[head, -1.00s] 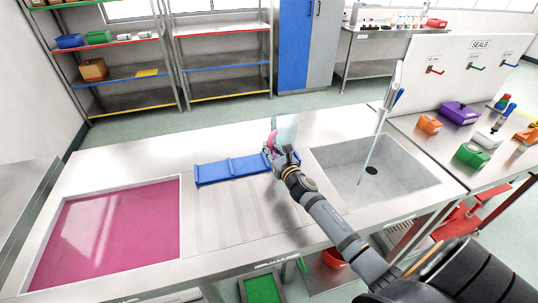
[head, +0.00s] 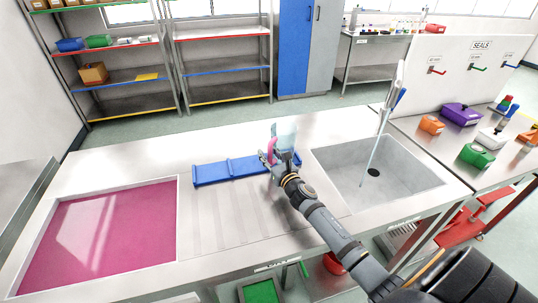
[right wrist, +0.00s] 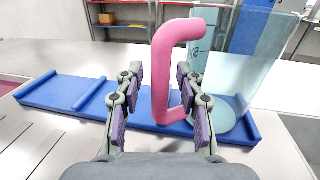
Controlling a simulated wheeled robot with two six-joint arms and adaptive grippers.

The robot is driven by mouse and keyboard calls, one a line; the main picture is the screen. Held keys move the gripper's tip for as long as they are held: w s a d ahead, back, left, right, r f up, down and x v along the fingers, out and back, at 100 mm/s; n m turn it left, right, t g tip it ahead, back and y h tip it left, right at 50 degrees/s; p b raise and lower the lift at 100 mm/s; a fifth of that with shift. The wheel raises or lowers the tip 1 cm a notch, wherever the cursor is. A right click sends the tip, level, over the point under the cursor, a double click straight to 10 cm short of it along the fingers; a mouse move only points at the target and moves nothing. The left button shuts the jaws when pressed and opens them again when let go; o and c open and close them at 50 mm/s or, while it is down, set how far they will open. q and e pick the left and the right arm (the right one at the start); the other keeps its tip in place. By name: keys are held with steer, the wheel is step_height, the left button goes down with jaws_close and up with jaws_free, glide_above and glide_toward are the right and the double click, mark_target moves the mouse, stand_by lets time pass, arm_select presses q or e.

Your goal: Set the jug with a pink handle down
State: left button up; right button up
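The clear jug with a pink handle (head: 286,133) stands upright on the right part of the blue slatted rack (head: 225,172). In the right wrist view the jug (right wrist: 255,70) has its base on the blue rack (right wrist: 65,92), and its pink handle (right wrist: 162,75) faces me. My right gripper (right wrist: 160,95) is around the handle, with one finger on each side. The fingers are spread, with a gap visible on the left of the handle. Whether the right finger touches the handle is hard to tell. My left gripper is not in view.
A grey sink (head: 420,185) lies right of the jug, with a tall white and blue thin object (head: 385,125) over it. A pink recessed panel (head: 100,235) is at the left. The ribbed counter (head: 230,220) before the rack is clear.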

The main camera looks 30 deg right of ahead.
steer(key=shift+r, duration=0.2)
steer(key=shift+s+f, duration=0.25)
steer(key=s+b, duration=0.4)
steer(key=s, duration=0.1)
steer(key=shift+s+a+f, duration=0.2)
steer(key=shift+s+f, duration=0.05)
steer(key=shift+f, duration=0.15)
steer(key=s, duration=0.1)
steer(key=s+b, duration=0.1)
steer(key=s, duration=0.2)
steer(key=shift+s+r, duration=0.3)
steer(key=shift+r, duration=0.1)
steer(key=shift+s+a+r, duration=0.15)
steer(key=shift+s, duration=0.55)
